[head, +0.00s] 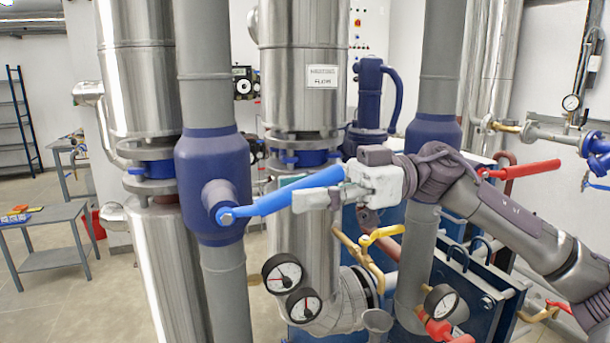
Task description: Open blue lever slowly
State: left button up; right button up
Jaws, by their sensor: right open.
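The blue lever (275,199) is mounted on the dark blue valve body (213,165) on the grey vertical pipe. It points to the right and slightly upward from its pivot. My right gripper (325,190) comes in from the right at the lever's free end. Its jaws are open, with light fingers beside the lever's end. I cannot tell whether they touch it. My left gripper is not in view.
Two pressure gauges (283,273) sit below the lever, near a yellow handle (380,237). A red lever (520,170) is at the right behind my arm. Steel insulated pipes (298,60) stand behind the valve. A grey table (45,215) is at far left.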

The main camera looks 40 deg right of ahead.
grip_shut()
jog(key=shift+w, duration=0.1)
dwell(0.4)
